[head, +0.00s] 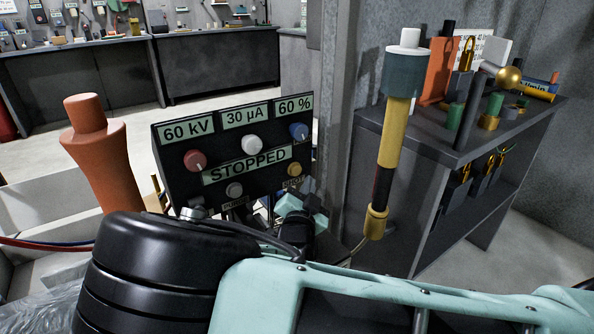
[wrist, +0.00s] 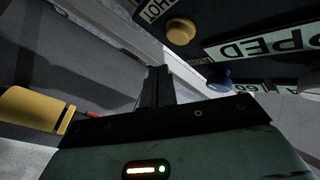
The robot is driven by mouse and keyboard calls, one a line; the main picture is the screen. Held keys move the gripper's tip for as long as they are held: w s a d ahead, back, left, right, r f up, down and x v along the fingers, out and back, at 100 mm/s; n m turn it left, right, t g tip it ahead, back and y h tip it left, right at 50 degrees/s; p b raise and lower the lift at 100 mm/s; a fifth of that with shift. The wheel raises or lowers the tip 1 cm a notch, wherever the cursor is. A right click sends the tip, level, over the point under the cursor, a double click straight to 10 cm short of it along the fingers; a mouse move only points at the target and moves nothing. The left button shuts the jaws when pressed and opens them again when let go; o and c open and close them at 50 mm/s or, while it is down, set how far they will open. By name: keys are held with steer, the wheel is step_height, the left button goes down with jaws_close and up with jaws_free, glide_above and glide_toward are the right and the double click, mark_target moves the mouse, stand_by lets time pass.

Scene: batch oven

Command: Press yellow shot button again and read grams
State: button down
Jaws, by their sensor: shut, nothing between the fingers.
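The black control panel (head: 222,172) stands in the middle of the head view. Its displays read 60 kV, 30 µA, 60 % and STOPPED (head: 245,165); I see no grams figure. The yellow shot button (head: 294,170) is at the panel's lower right; in the wrist view the yellow button (wrist: 181,32) is above the fingers, beside an upside-down SHOT label (wrist: 150,9). My gripper (wrist: 156,76) is shut and empty, with its fingertips apart from the button in the picture. In the head view my arm partly hides the area below the panel.
Red (head: 195,160), white (head: 252,144) and blue (head: 299,131) knobs and a grey button (head: 234,190) share the panel. An orange-brown insulator-like post (head: 97,155) stands left. A yellow rod with a grey top (head: 391,130) stands right, before a dark bench (head: 420,145) with tools.

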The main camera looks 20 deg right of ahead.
steer(key=shift+s+d, duration=0.2)
steer(key=shift+s, duration=0.4)
steer(key=shift+s+d, duration=0.2)
steer(key=shift+s, duration=0.4)
